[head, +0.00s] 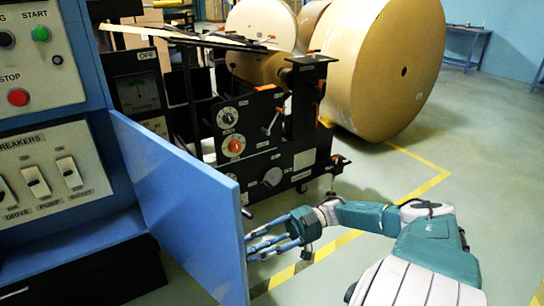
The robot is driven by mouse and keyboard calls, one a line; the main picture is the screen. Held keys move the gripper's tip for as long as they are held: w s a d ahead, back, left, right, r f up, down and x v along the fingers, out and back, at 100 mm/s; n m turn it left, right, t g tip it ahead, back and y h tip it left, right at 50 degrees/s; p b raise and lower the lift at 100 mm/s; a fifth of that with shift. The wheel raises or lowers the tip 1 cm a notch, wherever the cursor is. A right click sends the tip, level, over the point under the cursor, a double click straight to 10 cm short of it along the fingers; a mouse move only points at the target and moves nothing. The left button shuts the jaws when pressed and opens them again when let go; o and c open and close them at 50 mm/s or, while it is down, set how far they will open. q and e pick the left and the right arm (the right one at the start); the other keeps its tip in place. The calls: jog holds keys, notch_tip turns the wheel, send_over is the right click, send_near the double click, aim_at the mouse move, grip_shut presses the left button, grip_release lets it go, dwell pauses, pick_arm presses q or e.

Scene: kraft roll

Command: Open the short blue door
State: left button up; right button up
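The short blue door (185,210) stands swung out from the blue cabinet, hinged at its left side. Its free edge points toward the lower right of the head view. My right gripper (256,245) is just to the right of that free edge, its fingers stretched toward the door and spread apart. The fingertips are at or very close to the edge; I cannot tell whether they touch it. Nothing shows between the fingers. My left gripper is not in view.
The cabinet carries a breaker panel (50,177) and start and stop buttons. A black machine (262,140) with knobs stands behind the door. Large kraft rolls (385,65) lie at the back. The green floor (500,150) at the right is clear, with yellow lines.

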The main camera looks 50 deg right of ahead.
jog(key=v, duration=0.9)
jog(key=shift+d, duration=0.25)
jog(key=shift+s, duration=0.15)
